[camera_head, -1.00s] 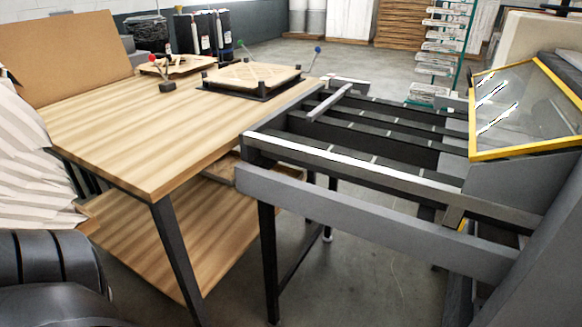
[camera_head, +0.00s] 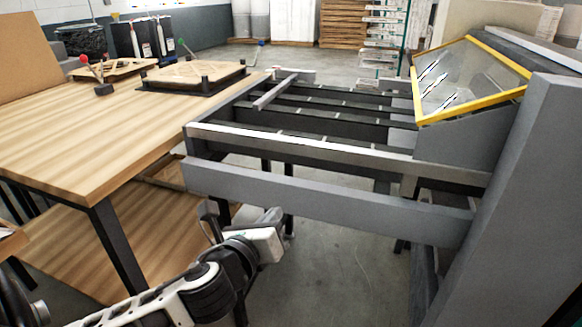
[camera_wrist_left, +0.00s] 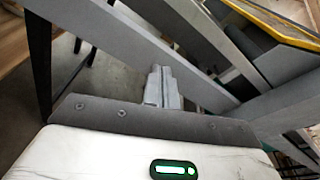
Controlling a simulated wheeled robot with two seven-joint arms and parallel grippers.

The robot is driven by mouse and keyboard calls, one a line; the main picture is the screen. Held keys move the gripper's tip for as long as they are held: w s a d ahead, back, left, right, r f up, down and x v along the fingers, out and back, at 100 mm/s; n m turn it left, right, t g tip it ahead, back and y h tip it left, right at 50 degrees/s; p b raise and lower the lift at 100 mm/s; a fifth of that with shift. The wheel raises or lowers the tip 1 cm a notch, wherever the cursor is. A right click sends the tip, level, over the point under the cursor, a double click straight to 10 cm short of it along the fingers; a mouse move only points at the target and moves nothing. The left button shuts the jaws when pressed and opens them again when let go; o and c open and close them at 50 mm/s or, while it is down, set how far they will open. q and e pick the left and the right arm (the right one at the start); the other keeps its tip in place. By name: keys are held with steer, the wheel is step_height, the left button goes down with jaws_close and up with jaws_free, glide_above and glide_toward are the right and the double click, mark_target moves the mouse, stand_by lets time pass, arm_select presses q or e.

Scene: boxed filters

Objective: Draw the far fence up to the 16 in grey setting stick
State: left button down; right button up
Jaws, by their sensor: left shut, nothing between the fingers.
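The setting stick (camera_head: 274,93) is a light grey bar lying across the dark rails near the far left end of the grey frame. A short grey piece, perhaps the far fence (camera_head: 295,74), sits at the stick's far end. It is small, and I cannot tell whether they touch. My left gripper (camera_head: 271,216) is low in front of the near grey beam, well short of the stick. Its fingers show best in the left wrist view (camera_wrist_left: 162,87), shut and empty. My right gripper is out of view.
A wooden table (camera_head: 80,150) with a black-cornered panel (camera_head: 193,77) is at left. A yellow-edged clear guard (camera_head: 470,80) and a grey upright (camera_head: 525,190) stand at right.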

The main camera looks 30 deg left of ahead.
arm_select(q)
step_height(320, 180, up, 5)
steer(key=a+m+t+y, duration=0.1)
steer(key=m, duration=0.3)
glide_toward(295, 149)
steer(key=shift+t, duration=0.3)
steer(key=x, duration=0.7)
steer(key=shift+d+f+p, duration=0.1)
steer(key=shift+f+p, duration=0.2)
steer(key=shift+p, duration=0.1)
